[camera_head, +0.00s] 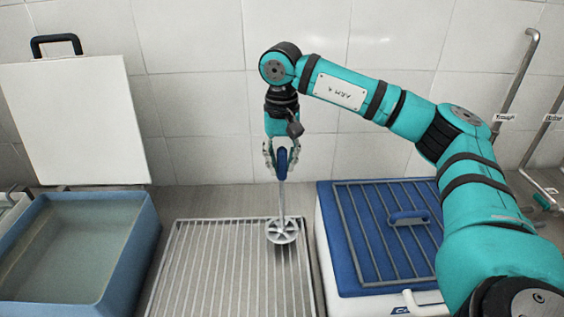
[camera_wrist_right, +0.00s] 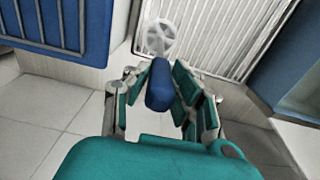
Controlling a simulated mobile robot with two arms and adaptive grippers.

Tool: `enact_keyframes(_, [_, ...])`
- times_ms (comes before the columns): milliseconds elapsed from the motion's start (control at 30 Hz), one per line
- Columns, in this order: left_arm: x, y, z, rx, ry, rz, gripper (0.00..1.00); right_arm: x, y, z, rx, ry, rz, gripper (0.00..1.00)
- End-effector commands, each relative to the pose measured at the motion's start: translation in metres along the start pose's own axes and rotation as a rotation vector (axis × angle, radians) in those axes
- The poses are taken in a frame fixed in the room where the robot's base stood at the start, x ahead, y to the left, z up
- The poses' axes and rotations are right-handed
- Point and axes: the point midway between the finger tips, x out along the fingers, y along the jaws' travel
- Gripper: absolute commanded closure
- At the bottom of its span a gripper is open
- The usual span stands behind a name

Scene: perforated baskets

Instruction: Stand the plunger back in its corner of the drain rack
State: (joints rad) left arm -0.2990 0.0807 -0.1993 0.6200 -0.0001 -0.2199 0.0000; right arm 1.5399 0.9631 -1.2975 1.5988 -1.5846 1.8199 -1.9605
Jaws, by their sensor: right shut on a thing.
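The plunger has a blue handle, a thin grey shaft and a round perforated disc (camera_head: 282,231) at its lower end. My right gripper (camera_head: 282,160) is shut on the blue handle and points down. The plunger hangs close to upright, its disc over the back right part of the white wire drain rack (camera_head: 215,270). I cannot tell whether the disc touches the rack's bars. In the right wrist view the blue handle (camera_wrist_right: 159,85) sits between the teal finger pads, with the disc beyond it over the rack. My left gripper is not in view.
A blue tank of liquid (camera_head: 128,262) stands left of the rack, with a white panel (camera_head: 75,120) behind it. A white box with a blue barred lid (camera_head: 345,240) and a handle stands close on the right. Tiled wall lies behind.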

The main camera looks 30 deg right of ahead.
Motion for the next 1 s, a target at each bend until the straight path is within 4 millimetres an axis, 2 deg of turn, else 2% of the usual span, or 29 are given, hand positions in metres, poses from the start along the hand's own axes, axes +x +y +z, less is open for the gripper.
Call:
enact_keyframes(167, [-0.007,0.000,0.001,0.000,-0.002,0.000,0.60,0.011,0.001,0.000,0.002,0.000,0.001,1.00])
enact_keyframes(567, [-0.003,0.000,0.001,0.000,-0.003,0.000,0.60,0.018,0.000,0.000,0.001,0.000,0.001,1.00])
enact_keyframes(600, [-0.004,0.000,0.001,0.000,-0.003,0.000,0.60,0.018,0.000,0.000,0.001,-0.001,0.002,0.75])
enact_keyframes(767, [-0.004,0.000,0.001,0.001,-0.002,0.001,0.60,0.017,0.000,0.000,0.001,-0.001,0.002,0.54])
enact_keyframes(1000, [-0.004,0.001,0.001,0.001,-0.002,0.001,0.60,0.016,0.000,0.000,0.001,-0.001,0.002,0.54])
